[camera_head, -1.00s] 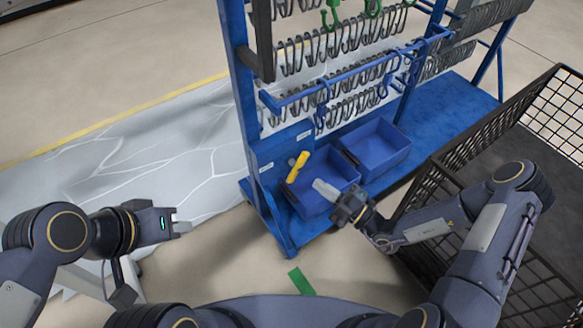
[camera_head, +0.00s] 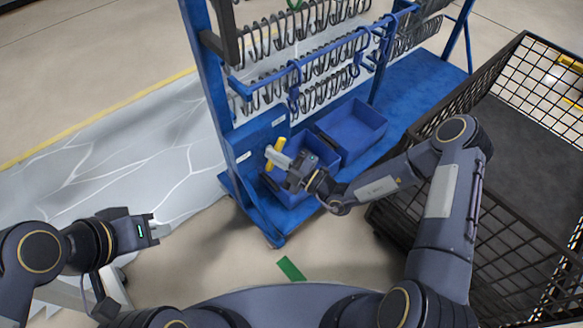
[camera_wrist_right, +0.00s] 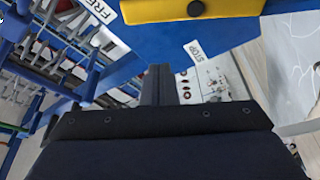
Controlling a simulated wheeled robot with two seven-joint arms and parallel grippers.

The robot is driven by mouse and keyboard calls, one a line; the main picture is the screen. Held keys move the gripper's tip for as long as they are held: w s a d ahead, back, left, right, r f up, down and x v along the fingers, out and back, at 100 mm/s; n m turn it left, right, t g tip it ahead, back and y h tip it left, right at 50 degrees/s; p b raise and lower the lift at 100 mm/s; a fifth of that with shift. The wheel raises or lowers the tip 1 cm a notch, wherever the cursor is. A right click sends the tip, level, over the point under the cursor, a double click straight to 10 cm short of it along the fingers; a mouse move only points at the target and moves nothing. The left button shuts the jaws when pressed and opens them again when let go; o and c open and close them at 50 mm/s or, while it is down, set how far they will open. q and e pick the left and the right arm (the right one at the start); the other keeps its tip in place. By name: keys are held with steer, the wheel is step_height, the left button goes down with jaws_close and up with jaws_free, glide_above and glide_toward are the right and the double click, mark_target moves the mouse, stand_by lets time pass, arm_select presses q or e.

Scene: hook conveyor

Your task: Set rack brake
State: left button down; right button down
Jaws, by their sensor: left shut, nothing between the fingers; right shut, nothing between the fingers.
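The yellow brake lever (camera_head: 280,145) is on the blue end panel (camera_head: 262,135) of the hook rack, slanting from upper right to lower left. In the right wrist view the yellow lever (camera_wrist_right: 185,8) crosses the top edge with a black round pivot. A FREE label (camera_wrist_right: 100,10) is to its left and a STOP label (camera_wrist_right: 195,52) below it. My right gripper (camera_head: 275,157) is shut and empty, its tips overlapping the lever in the head view. Whether they touch it, I cannot tell. My left gripper (camera_head: 156,230) is shut and empty, away from the rack.
Blue bins (camera_head: 352,128) sit on the rack's blue base (camera_head: 425,75), beside my right forearm. A black mesh cage (camera_head: 500,225) stands at the right, close to my right arm. Rows of hooks (camera_head: 300,55) hang above. The floor at left is open.

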steer(key=shift+x, duration=1)
steer(key=shift+w+d+f+b, duration=0.5)
steer(key=shift+d+f, duration=0.05)
steer(key=shift+d, duration=0.25)
steer(key=shift+w+d+f+b, duration=0.45)
steer(key=shift+d+f, duration=0.05)
steer(key=shift+d, duration=0.3)
